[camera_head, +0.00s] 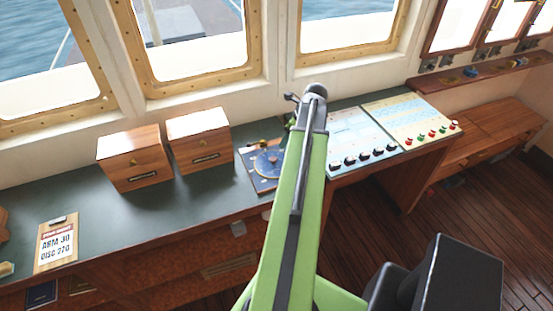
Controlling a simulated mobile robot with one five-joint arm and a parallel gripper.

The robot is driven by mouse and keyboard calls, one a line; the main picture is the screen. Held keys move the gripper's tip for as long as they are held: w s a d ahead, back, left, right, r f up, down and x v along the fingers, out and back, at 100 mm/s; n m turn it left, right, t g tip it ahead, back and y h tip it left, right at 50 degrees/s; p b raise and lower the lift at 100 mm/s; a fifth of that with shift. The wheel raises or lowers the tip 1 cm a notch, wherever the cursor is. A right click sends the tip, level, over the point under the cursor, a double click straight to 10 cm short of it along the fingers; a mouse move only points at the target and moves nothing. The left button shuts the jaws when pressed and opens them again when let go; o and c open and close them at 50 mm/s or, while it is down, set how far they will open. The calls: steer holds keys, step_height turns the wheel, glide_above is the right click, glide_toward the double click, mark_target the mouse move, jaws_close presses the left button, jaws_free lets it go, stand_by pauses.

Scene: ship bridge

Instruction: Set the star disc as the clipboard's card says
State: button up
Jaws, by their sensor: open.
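The star disc (268,164) is a round blue dial on a board on the green-grey counter, just left of my raised green arm. A small dark and gold part shows at its upper edge, too small to make out. My arm hides the ground to its right. The clipboard (57,245) lies at the far left of the counter. Its white card has a red header and reads "ARM 30" and "DISC 270". The disc's scale and setting are too small to read. My arm rises to a dark joint above the counter; my gripper is hidden behind it.
Two wooden boxes (134,158) (199,139) stand left of the disc. Right of my arm are a panel with black knobs (361,135) and one with red and green knobs (411,119). Windows stand behind.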

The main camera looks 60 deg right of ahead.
mark_target(274, 159)
steer(key=b+x, duration=1.1)
steer(key=x, duration=0.2)
steer(key=shift+f, duration=0.4)
steer(key=shift+w+f+b, duration=0.2)
steer(key=shift+f+b, duration=0.15)
steer(key=shift+b, duration=0.15)
steer(key=shift+r, duration=0.1)
jaws_close()
